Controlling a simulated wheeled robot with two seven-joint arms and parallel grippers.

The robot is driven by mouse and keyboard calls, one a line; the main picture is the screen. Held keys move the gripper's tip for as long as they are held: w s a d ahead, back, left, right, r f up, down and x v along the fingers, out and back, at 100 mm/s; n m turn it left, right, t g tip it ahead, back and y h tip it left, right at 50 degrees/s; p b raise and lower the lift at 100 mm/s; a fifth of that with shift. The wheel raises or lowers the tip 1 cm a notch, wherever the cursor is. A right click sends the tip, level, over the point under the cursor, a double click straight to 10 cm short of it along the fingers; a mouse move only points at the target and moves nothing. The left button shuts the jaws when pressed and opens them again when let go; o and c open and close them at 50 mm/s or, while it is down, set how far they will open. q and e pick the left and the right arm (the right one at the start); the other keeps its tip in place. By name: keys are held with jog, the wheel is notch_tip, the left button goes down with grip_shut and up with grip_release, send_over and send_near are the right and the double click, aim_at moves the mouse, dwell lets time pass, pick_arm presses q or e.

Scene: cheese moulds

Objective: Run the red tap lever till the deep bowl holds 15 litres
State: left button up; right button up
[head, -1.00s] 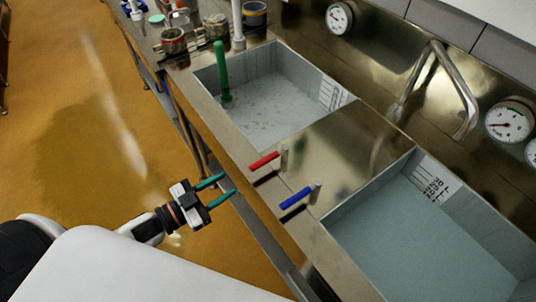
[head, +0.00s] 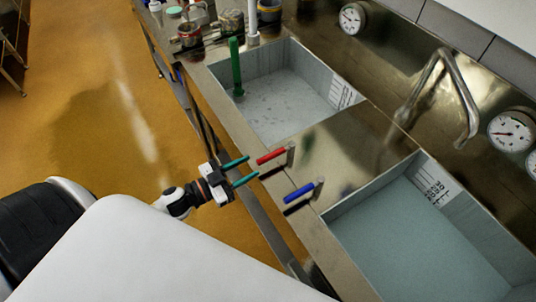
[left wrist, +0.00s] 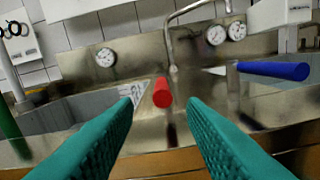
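The red tap lever (head: 271,156) sticks out from its post on the steel counter, left of the blue lever (head: 299,194). My left gripper (head: 247,169) is open, its teal fingertips just short of the red lever's end. In the left wrist view the red lever (left wrist: 162,92) points at the camera, between and beyond the two fingers (left wrist: 160,130). Which of the two basins is the deep bowl I cannot tell for sure; the near right basin (head: 345,228) holds greenish water beside a printed scale, whose figures are too small to read. My right gripper is not in view.
A far left basin (head: 329,115) has a green upright rod (head: 236,68) in it. A curved steel spout (head: 462,92) and round gauges (head: 512,133) are at the back wall. Pots (head: 231,21) stand on the far counter. The counter's front edge runs beside my left gripper.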

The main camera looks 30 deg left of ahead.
aim_at(267, 158)
pick_arm(q)
jog(key=p+x, duration=0.1)
jog(key=x, duration=0.6)
jog(key=shift+d, duration=0.15)
grip_shut()
